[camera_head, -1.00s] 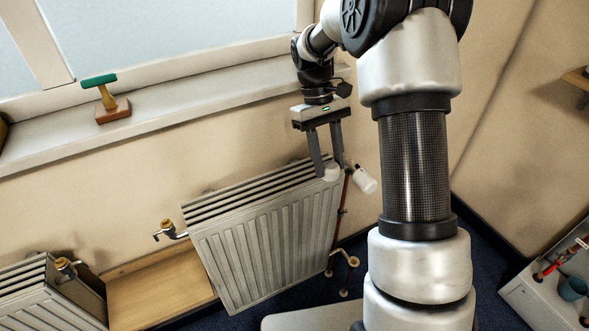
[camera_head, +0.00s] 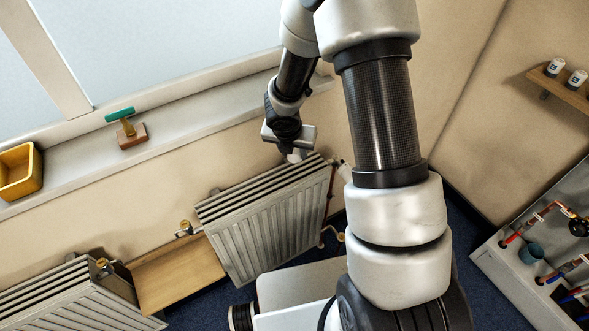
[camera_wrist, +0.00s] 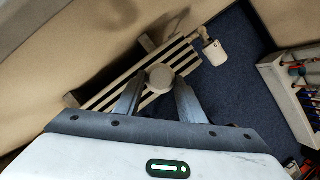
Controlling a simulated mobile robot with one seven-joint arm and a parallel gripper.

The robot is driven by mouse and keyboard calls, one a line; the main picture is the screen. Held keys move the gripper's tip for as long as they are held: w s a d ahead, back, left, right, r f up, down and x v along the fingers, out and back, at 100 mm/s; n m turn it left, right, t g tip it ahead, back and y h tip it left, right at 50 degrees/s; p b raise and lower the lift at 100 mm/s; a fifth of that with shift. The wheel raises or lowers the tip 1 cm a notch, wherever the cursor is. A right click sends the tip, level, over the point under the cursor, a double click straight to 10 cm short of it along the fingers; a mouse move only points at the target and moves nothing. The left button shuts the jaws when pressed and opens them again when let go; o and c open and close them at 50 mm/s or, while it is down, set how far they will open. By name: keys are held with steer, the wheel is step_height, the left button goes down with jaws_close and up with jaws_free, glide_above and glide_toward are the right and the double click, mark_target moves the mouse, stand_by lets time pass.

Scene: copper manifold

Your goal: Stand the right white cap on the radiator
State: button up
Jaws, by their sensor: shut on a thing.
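My gripper (camera_wrist: 160,80) is shut on a small round white cap (camera_wrist: 160,77), held between its fingertips. In the head view the gripper (camera_head: 292,148) is tilted at the back of the radiator's right end, its fingers mostly hidden. A pale bit of the cap (camera_head: 297,156) shows below it. The white ribbed radiator (camera_head: 270,222) stands under the windowsill. Its top slats (camera_wrist: 112,96) lie behind the cap in the wrist view. I cannot tell whether the cap touches the radiator. A white valve head (camera_wrist: 214,52) sits beyond its right end.
A second radiator (camera_head: 85,300) stands at lower left, with a wooden board (camera_head: 178,275) between the two.

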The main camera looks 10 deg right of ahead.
step_height(320, 180, down, 8)
steer(key=b, duration=0.3)
steer(key=shift+f+b, duration=0.2)
steer(key=shift+b, duration=0.15)
steer(key=shift+f, duration=0.1)
steer(key=o, duration=1)
